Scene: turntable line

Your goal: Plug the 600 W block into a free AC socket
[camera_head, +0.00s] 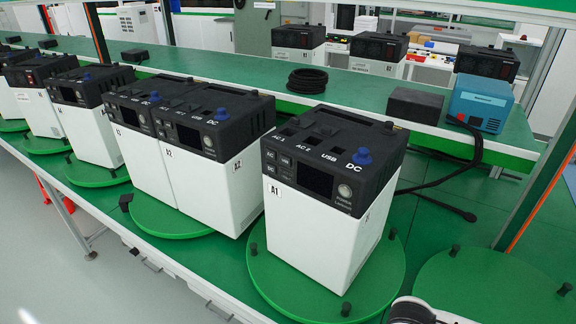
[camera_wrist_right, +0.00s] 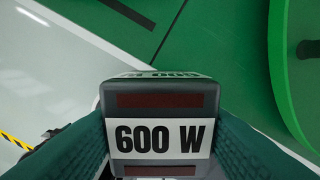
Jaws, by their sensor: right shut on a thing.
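The 600 W block (camera_wrist_right: 160,102), dark grey with a white label, fills the lower middle of the right wrist view. My right gripper (camera_wrist_right: 160,140) is shut on it, with a dark green finger against each side. In the head view, part of a white and black arm link of mine (camera_head: 425,312) shows at the bottom edge; the right gripper and the block are out of that view. The nearest power station, A1 (camera_head: 315,225), is white with a black top and stands upright on a green turntable (camera_head: 272,283). Its top carries AC 1, AC 2 (camera_head: 309,132), USB and DC marks, with a blue knob (camera_head: 362,157) by DC. My left gripper is not in view.
More stations (camera_head: 220,185) stand on turntables to the left. An empty turntable (camera_head: 490,290) with black pegs lies at the right. A blue box (camera_head: 481,101) with a black cable and a dark box (camera_head: 414,105) sit on the raised shelf behind.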

